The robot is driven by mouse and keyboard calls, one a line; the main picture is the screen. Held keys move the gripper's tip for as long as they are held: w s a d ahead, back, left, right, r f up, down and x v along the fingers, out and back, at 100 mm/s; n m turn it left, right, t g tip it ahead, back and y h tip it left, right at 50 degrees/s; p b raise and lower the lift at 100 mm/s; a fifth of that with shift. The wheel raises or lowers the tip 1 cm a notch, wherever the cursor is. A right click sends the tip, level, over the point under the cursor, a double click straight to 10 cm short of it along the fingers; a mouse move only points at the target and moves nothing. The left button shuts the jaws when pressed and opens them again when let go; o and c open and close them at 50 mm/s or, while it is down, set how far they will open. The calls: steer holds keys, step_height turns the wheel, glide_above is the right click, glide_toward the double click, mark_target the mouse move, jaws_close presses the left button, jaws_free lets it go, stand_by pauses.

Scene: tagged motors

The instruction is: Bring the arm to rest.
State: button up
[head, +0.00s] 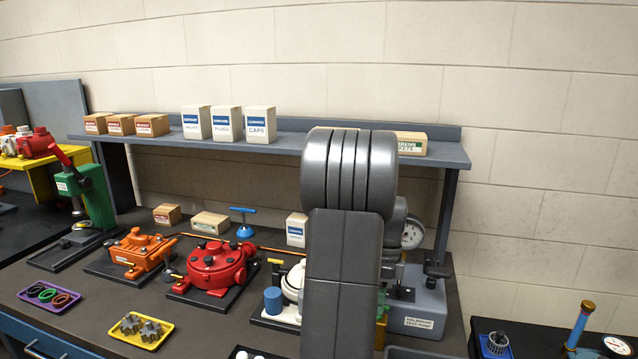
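My own grey arm (345,230) stands upright in the right middle of the head view, in front of the workbench. Its links are folded close together, and one link fills the view from the bottom edge up to the rounded joint at shelf height. My gripper does not show in this view. The arm hides part of a white motor (292,290), part of the grey test unit with a gauge (413,235), and some of the shelf behind.
The bench (215,325) holds a red motor (218,265), an orange motor (140,252), a green press (90,195), a yellow tray with gears (140,330) and a purple tray with rings (48,295). A shelf (290,142) with boxes runs above. A dark table (540,340) stands at right.

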steer(key=shift+s+f, duration=0.1)
steer(key=shift+f, duration=0.3)
step_height(320, 180, up, 13)
steer(key=w, duration=0.3)
steer(key=s+f, duration=0.1)
steer(key=f, duration=0.3)
steer(key=s+f, duration=0.1)
steer(key=f, duration=0.3)
steer(key=s+f, duration=0.1)
steer(key=f, duration=0.3)
steer(key=shift+f, duration=0.4)
steer(key=shift+f+n, duration=0.2)
steer(key=shift+n, duration=0.1)
steer(key=n+b, duration=0.2)
steer(key=n, duration=0.1)
steer(key=shift+a+n+h, duration=0.1)
steer(key=shift+n+h, duration=0.3)
steer(key=n+b, duration=0.1)
steer(key=n, duration=0.2)
steer(key=shift+h, duration=0.3)
steer(key=shift+s+a+r+n+b, duration=0.1)
steer(key=shift+n+b, duration=0.65)
steer(key=shift+n, duration=0.85)
steer(key=shift+h, duration=0.3)
